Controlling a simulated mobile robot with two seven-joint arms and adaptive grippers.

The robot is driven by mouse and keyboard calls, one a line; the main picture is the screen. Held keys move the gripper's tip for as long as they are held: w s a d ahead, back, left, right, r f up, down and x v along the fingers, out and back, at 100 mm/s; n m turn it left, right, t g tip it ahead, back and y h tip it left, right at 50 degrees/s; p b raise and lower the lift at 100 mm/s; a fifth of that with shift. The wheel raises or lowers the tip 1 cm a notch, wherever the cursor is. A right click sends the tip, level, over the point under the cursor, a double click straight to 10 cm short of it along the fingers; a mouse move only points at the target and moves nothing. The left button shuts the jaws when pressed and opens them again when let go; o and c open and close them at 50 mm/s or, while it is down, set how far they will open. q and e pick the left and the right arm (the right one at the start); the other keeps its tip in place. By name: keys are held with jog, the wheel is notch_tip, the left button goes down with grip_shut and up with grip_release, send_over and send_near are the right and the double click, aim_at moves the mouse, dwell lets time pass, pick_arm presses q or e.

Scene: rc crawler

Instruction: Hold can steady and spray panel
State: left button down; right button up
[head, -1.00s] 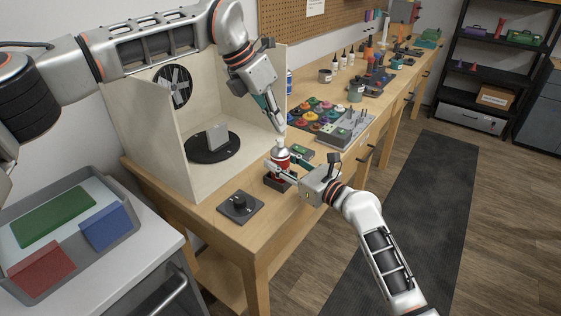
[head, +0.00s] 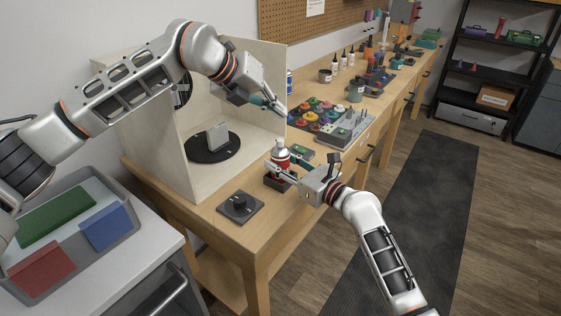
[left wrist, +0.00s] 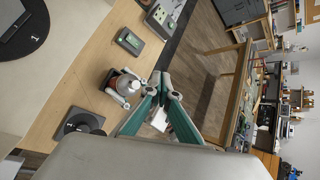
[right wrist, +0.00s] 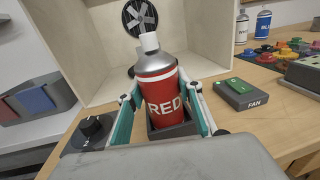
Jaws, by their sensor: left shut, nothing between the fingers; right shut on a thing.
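A red spray can (head: 281,157) labelled RED, with a silver shoulder and white nozzle, stands in a dark square holder (right wrist: 172,131) on the workbench. My right gripper (head: 280,168) is shut on the can, its fingers on either side of it in the right wrist view (right wrist: 165,108). My left gripper (head: 283,109) is shut and empty, up and behind the can, apart from it. It also shows in the left wrist view (left wrist: 163,82). A light grey panel (head: 217,137) stands upright on a black turntable (head: 211,148) inside the open wooden spray booth (head: 262,92).
A dial box (head: 239,206) sits at the bench's front corner. A FAN switch box (right wrist: 245,92) is right of the can. A tray (head: 68,228) with coloured panels is at left.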

aim_at(278, 141)
pick_arm(q)
jog(key=shift+f, duration=3.6)
jog(key=shift+r, duration=3.45)
